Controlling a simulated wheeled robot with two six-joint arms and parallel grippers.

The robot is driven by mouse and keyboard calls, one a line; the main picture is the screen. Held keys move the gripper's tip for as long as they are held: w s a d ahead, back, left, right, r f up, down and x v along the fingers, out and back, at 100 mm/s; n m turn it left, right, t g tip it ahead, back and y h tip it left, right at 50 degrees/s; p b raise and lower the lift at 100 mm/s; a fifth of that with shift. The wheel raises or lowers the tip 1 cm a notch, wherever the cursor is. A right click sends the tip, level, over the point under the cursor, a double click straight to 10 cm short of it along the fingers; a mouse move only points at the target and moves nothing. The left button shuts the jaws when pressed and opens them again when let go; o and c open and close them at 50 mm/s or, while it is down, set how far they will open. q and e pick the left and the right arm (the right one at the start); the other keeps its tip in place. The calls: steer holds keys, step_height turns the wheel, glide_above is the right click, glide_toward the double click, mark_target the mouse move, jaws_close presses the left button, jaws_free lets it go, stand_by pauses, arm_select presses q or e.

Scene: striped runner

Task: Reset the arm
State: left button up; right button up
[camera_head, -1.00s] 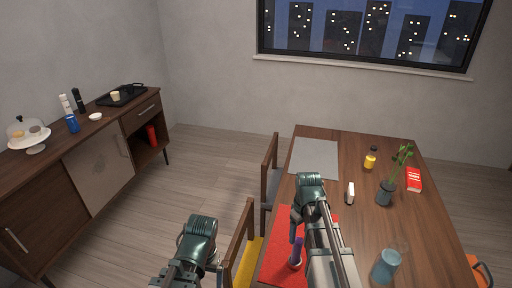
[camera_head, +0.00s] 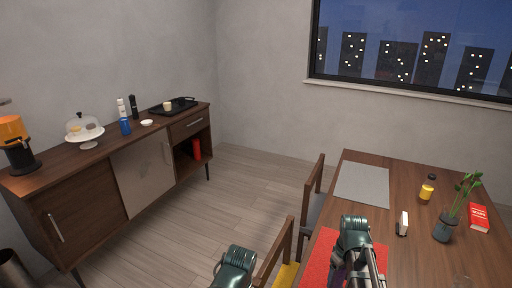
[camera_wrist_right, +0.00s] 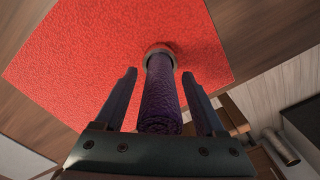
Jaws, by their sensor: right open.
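In the right wrist view my right gripper (camera_wrist_right: 159,76) is open. Its two fingers stand apart on either side of a dark purple roll (camera_wrist_right: 160,98), with a gap on each side. A grey round piece (camera_wrist_right: 159,55) sits at the roll's far end, against the red mat (camera_wrist_right: 95,60). The mat also shows in the head view (camera_head: 318,258) on the table's near left part, partly behind my right arm. Only a sliver of the purple roll shows there. My left arm shows low in the head view, but its gripper is out of view.
The wooden table (camera_head: 410,235) holds a grey mat (camera_head: 362,184), a yellow bottle (camera_head: 427,188), a plant in a vase (camera_head: 444,230), a red book (camera_head: 479,218) and a small white item (camera_head: 403,223). Chairs line its left side. A sideboard (camera_head: 85,200) stands left, with open floor between.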

steer(key=shift+f, duration=0.55)
arm_select(q)
steer(key=shift+f, duration=0.55)
steer(key=shift+r, duration=0.1)
arm_select(e)
steer(key=shift+r, duration=0.15)
